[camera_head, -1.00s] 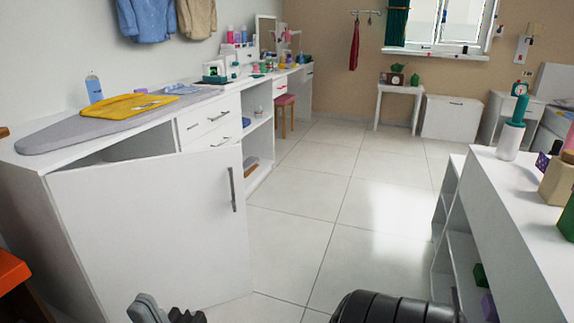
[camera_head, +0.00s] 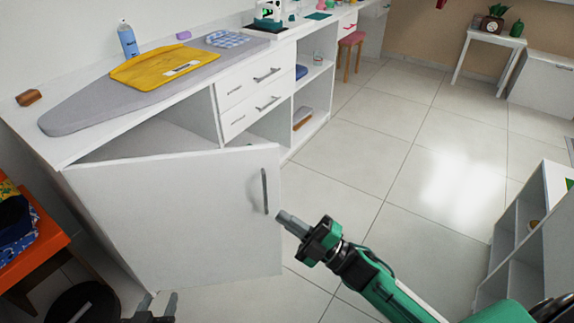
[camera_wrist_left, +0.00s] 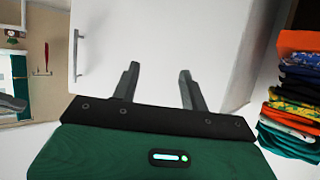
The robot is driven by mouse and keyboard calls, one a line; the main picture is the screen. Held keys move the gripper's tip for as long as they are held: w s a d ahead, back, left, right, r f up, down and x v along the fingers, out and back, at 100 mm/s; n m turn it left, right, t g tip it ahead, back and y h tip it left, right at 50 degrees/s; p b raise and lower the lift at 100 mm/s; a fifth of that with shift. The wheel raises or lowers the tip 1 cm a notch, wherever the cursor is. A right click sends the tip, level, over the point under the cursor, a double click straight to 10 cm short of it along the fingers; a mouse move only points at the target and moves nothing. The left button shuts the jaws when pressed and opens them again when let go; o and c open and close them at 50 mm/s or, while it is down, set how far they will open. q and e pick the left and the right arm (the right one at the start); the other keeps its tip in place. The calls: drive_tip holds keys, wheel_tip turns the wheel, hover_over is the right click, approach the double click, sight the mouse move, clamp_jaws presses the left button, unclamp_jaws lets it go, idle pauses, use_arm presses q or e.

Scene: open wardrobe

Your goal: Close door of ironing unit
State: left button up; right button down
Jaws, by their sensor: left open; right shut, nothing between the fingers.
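The white door (camera_head: 175,215) of the ironing unit stands swung open, with a dark interior visible behind its top edge. Its vertical metal handle (camera_head: 265,190) is near the door's right edge. My right gripper (camera_head: 283,219) is shut and empty, just right of the handle in the picture; I cannot tell whether it touches the door. My left gripper (camera_head: 155,306) is at the bottom edge of the head view, partly cut off. In the left wrist view it is open and empty (camera_wrist_left: 158,88), facing the white door panel (camera_wrist_left: 155,40), with the handle (camera_wrist_left: 76,55) to the left.
A grey ironing board (camera_head: 90,108) with a folded yellow cloth (camera_head: 155,67) lies on the white counter. A spray bottle (camera_head: 128,40) stands behind. An orange stool (camera_head: 35,240) with folded clothes is left of the door. Floor (camera_head: 350,180) right of the door is clear.

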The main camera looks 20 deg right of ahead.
drive_tip(key=w+d+f+n+g+h+p, duration=0.1)
drive_tip(key=w+d+f+h+p, duration=0.2)
drive_tip(key=d, duration=0.1)
drive_tip(key=n+h, duration=0.2)
drive_tip(key=h, duration=0.1)
approach(274, 174)
drive_tip(key=a+x, duration=0.1)
drive_tip(key=x, duration=0.4)
use_arm(q)
drive_tip(key=s+a+f+g, duration=0.1)
drive_tip(key=s+f+g, duration=0.1)
drive_tip(key=s, duration=0.3)
drive_tip(key=s+a+f+g+y, duration=0.1)
drive_tip(key=s+a+f+g, duration=0.1)
drive_tip(key=s+g, duration=0.2)
drive_tip(key=s+a+f+g+y, duration=0.1)
drive_tip(key=s+g, duration=0.2)
drive_tip(key=s, duration=0.3)
drive_tip(key=shift+a+f, duration=0.25)
drive_tip(key=shift+f, duration=0.15)
use_arm(e)
drive_tip(key=shift+w+d+g, duration=0.25)
drive_tip(key=shift+w+g, duration=0.05)
drive_tip(key=shift+w, duration=0.1)
